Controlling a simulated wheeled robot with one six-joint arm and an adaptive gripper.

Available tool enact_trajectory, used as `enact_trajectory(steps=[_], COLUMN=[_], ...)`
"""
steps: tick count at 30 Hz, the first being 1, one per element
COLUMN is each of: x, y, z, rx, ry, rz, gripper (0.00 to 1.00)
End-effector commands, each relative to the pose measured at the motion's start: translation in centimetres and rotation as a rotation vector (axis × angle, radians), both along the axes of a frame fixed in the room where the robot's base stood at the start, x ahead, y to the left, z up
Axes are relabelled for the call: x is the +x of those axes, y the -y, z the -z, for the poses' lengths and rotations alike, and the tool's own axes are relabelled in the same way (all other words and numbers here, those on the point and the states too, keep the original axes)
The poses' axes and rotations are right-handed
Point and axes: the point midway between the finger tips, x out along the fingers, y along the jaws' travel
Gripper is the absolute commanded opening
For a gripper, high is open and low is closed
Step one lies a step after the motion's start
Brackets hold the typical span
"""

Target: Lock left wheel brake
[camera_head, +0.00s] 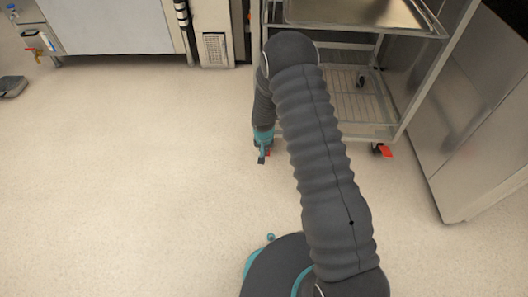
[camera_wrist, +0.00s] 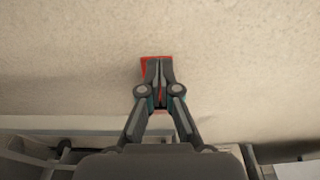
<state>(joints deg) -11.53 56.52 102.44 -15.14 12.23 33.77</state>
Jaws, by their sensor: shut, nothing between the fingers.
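The left wheel brake is a small red pedal (camera_wrist: 145,66) low at the floor, under the front left of the steel trolley (camera_head: 399,108). In the wrist view it sits right behind my fingertips, which cover its middle; red shows around them. My gripper (camera_wrist: 158,66) is shut and empty, pointing down at the pedal. Whether it touches the pedal I cannot tell. In the head view my gripper (camera_head: 262,157) is small beside the trolley's front left corner, with a bit of red beside it. The left wheel is hidden behind my arm.
A second red brake pedal (camera_head: 385,151) stands out at the trolley's front right wheel. A tray (camera_head: 350,14) lies on the trolley's upper level. A steel cabinet (camera_head: 470,120) stands close on the right.

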Motion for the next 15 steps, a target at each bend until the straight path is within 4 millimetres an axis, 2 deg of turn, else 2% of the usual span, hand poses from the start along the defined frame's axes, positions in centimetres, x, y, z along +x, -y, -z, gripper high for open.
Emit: enact_trajectory(steps=[8,11,15], x=[0.0,-0.1,-0.3], y=[0.0,0.0,0.0], z=[-0.1,-1.0,-3.3], rx=[0.000,0.000,0.000], ry=[0.000,0.000,0.001], rz=[0.000,0.000,0.001], gripper=[0.00,0.00,0.00])
